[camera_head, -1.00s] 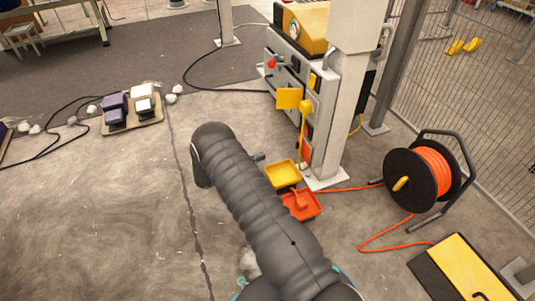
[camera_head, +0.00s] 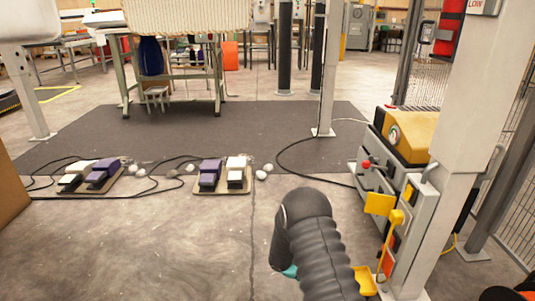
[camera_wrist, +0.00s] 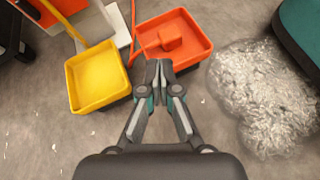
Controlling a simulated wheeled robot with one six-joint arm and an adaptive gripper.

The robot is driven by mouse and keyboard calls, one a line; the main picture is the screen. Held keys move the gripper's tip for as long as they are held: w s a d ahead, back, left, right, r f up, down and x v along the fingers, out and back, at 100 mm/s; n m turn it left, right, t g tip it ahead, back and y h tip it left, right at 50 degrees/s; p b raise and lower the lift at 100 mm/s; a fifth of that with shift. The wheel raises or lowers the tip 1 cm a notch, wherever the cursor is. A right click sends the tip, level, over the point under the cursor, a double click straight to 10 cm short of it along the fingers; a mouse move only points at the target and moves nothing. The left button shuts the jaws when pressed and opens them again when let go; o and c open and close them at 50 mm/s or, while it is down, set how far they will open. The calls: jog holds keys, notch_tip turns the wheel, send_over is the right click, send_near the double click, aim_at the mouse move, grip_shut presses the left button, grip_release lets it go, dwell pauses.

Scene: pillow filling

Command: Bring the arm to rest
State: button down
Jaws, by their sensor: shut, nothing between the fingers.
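In the wrist view my gripper (camera_wrist: 158,70) points down over the concrete floor, its two fingers together at the tips with nothing between them. Its fingertips overlap the near edge of an orange tray (camera_wrist: 190,30) in the picture; I cannot tell the height between them. A yellow tray (camera_wrist: 98,76) lies left of the fingers. In the head view my dark, ribbed arm (camera_head: 318,245) rises from the bottom, right of centre, and bends over at its top. The gripper itself does not show there.
A pile of whitish shredded filling (camera_wrist: 262,95) lies right of the gripper. A grey machine with a yellow top (camera_head: 408,135) and a white post (camera_head: 465,120) stand right of my arm. Foot pedals (camera_head: 222,176) and cables lie ahead. Floor to the left (camera_head: 140,250) is clear.

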jog(key=s+a+r+m+t+y+p, duration=0.2)
jog(key=s+r, duration=0.6)
jog(key=r, duration=0.8)
jog(key=s+a+r+m+t+y+p, duration=0.2)
jog(key=s+r+m+t+y+p, duration=0.2)
jog(key=s+r, duration=0.5)
jog(key=s+a+r+m+t+y+p, duration=0.3)
jog(key=s+r+m+y, duration=0.2)
jog(key=r, duration=1.9)
jog(key=s+m, duration=0.2)
jog(key=s, duration=0.1)
jog(key=shift+s+y, duration=0.25)
jog(key=shift+y, duration=0.15)
jog(key=shift+r, duration=0.1)
